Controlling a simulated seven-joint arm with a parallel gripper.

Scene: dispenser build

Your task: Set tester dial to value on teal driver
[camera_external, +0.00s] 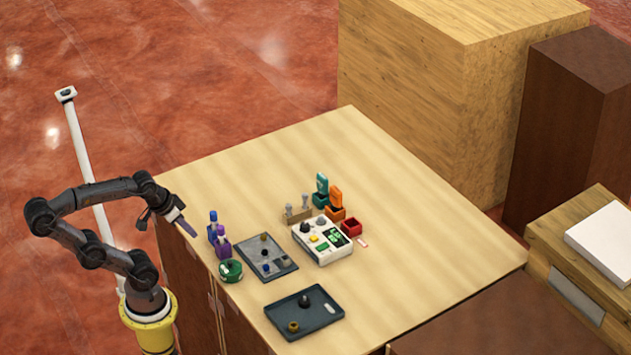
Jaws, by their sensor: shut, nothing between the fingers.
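The tester (335,250) looks to be the white box with dark knobs, a yellow button and green parts near the middle of the table. A dark round knob (305,227) sits at its upper left; its setting is too small to read. The teal driver (322,183) stands upright in a dark green holder (320,201) behind the tester. Any value on it is too small to read. My gripper (187,228) is shut and empty above the table's left edge, left of the blue and purple drivers and well apart from the tester.
An orange driver (336,196), a red box (351,226) and a small peg rack (298,214) surround the tester. Blue and purple drivers (222,246), a green round container (230,271), a grey tray (267,262) and a dark tray (318,318) lie nearer. The table's far and right parts are clear.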

